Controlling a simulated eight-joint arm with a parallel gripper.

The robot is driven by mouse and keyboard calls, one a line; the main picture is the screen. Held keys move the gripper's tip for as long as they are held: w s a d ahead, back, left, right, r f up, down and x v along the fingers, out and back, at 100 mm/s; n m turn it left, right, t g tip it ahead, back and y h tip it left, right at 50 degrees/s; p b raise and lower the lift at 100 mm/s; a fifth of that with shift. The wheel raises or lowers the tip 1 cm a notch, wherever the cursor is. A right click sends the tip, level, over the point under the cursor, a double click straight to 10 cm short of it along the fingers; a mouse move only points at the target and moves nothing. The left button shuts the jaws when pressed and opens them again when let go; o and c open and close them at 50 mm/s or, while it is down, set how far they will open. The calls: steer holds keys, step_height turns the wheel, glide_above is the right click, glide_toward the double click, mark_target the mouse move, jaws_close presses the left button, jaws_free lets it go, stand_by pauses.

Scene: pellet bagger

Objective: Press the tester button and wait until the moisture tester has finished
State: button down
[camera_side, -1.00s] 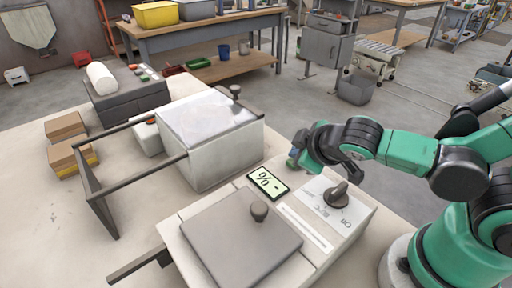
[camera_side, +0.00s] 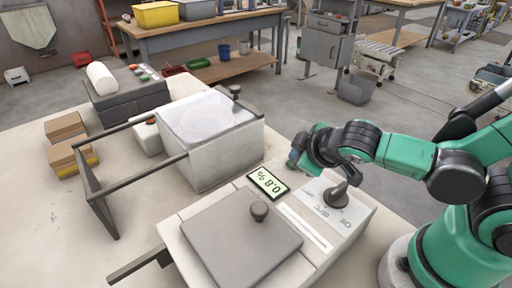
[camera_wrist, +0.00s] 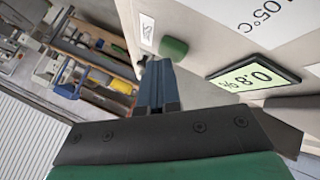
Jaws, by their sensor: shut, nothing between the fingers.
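The moisture tester (camera_side: 180,233) is a pale box with a grey lid, a round lid knob (camera_side: 259,211) and a dark dial (camera_side: 337,195). Its display (camera_side: 267,182) reads 0.8 %; the same display shows in the wrist view (camera_wrist: 255,79). The green tester button (camera_wrist: 173,48) shows in the wrist view on the tester's side; in the side view it is hidden. My gripper (camera_wrist: 156,64) is shut and empty, its blue-grey fingertips right beside the button. I cannot tell whether they touch it. My gripper (camera_side: 296,158) also shows behind the tester in the side view.
A pale box with a clear top (camera_side: 208,118) stands behind the tester, with a dark bar frame (camera_side: 101,210) at its left. Tan blocks (camera_side: 67,127) and a grey unit with a white roll (camera_side: 101,78) are farther back. The table's left front is clear.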

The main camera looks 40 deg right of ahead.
steer(key=shift+r, duration=0.75)
steer(key=shift+r, duration=0.1)
steer(key=shift+r, duration=2.4)
steer(key=d+m, duration=0.1)
steer(key=s+d+f+m+g+y, duration=0.1)
steer(key=m, duration=0.1)
steer(key=shift+f+g+y, duration=0.15)
steer(key=shift+g+y, duration=0.15)
steer(key=shift+s+d+m+y, duration=0.15)
steer(key=shift+m+y, duration=0.45)
steer(key=shift+m, duration=0.6)
stand_by(3.0)
